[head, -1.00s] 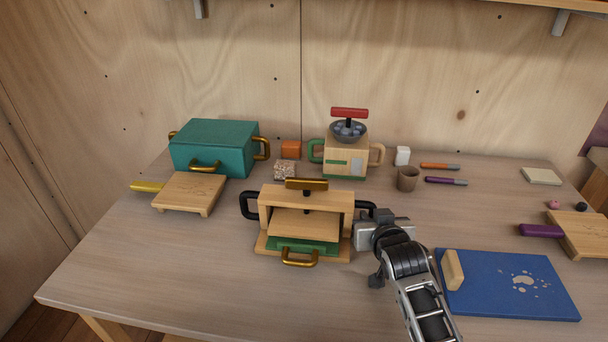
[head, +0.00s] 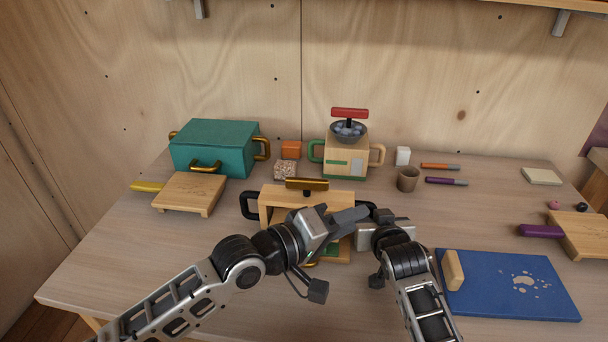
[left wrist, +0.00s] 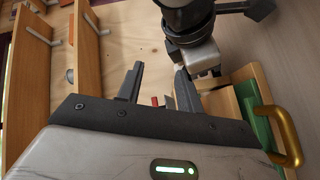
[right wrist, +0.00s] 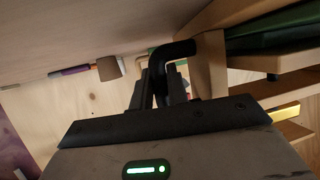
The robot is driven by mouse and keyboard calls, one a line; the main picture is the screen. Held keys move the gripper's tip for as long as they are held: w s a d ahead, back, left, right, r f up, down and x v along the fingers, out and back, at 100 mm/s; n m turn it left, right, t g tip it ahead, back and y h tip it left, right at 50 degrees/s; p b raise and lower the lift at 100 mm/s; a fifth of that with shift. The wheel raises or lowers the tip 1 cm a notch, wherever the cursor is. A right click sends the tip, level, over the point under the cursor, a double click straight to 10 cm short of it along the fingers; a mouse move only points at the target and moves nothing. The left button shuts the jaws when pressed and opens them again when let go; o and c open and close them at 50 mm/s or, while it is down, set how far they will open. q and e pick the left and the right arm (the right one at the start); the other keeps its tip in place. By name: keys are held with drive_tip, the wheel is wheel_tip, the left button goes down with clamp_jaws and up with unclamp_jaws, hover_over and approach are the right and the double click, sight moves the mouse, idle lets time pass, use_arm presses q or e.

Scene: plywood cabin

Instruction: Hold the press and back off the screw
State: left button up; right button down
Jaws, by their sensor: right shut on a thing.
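The wooden press (head: 270,198) stands mid-table with a gold T-shaped screw handle (head: 307,184) on top. It has a black side handle (head: 249,205) on the left and another on the right, which shows in the right wrist view (right wrist: 178,50). My right gripper (right wrist: 162,82) is shut on that right handle. My left gripper (head: 358,214) is in front of the press at its right half, below the screw handle and apart from it. Its fingers (left wrist: 157,85) are spread with nothing between them. My left arm hides most of the press's lower front and green plate.
A teal box (head: 213,148) and a small wooden board (head: 190,192) stand at left. Behind the press is a wooden device with a red handle (head: 349,113). A brown cup (head: 408,179) stands behind my right arm. A blue mat (head: 510,285) lies at front right.

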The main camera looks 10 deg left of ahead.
use_arm(q)
drive_tip(key=w+d+r+m+t+h, duration=0.2)
drive_tip(key=w+r+m, duration=0.35)
drive_tip(key=m, duration=0.45)
wheel_tip(320, 180, up, 5)
drive_tip(key=n+g+y, duration=1)
drive_tip(key=n+g, duration=0.2)
drive_tip(key=n, duration=1.2)
hover_over(306, 179)
drive_tip(key=a, duration=0.5)
drive_tip(key=x, duration=1.1)
drive_tip(key=shift+s+d+f, duration=0.15)
drive_tip(key=shift+s+f, duration=0.05)
drive_tip(key=shift+s, duration=0.1)
